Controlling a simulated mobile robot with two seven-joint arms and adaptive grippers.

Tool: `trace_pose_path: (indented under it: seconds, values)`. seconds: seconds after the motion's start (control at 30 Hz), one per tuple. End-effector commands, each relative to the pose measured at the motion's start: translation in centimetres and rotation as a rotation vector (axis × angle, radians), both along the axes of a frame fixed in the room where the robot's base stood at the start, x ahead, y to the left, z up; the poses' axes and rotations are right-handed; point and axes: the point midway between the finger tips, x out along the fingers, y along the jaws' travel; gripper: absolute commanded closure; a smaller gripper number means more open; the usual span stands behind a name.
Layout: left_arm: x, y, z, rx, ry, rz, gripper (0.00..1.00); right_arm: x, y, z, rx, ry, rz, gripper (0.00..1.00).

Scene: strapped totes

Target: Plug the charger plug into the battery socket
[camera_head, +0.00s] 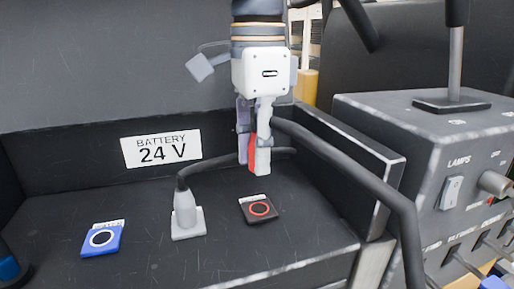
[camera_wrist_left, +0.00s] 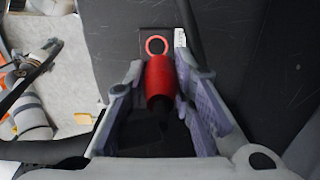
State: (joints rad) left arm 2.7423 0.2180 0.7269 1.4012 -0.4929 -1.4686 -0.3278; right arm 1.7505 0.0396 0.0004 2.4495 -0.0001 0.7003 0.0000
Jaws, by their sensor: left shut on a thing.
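My left gripper (camera_head: 257,168) hangs from the top of the head view, pointing down, and is shut on a red charger plug (camera_head: 252,152). The red plug also shows between the fingers in the left wrist view (camera_wrist_left: 159,78). Below it on the dark shelf is a black battery socket (camera_head: 248,216) with a red ring, which the wrist view shows just beyond the plug's end (camera_wrist_left: 156,45). The plug is above the socket and apart from it. The plug's far end is partly hidden by the fingers. My right gripper is not in view.
A grey plug (camera_head: 186,213) with a cable stands left of the socket. A thick black cable (camera_head: 375,185) curves down right. A switch box (camera_head: 420,150) stands at right. A "BATTERY 24 V" label (camera_head: 161,149) is behind.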

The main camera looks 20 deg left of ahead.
Motion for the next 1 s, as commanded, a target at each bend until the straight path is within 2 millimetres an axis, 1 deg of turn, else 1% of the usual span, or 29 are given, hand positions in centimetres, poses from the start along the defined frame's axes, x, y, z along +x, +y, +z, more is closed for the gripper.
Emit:
trace_pose_path:
  seconds: [0.27,0.37,0.8,1.0]
  values:
    - [0.0,0.0,0.0,0.001,-0.001,0.000,1.00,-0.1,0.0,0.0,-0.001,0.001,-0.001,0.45]
    - [0.0,0.0,-0.3,0.000,0.000,0.000,1.00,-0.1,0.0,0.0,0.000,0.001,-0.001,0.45]
    - [0.0,0.0,-4.4,0.000,0.001,0.001,1.00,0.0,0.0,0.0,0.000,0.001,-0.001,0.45]
    - [0.0,0.0,-5.5,-0.001,-0.001,0.000,1.00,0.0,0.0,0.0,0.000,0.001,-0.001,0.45]
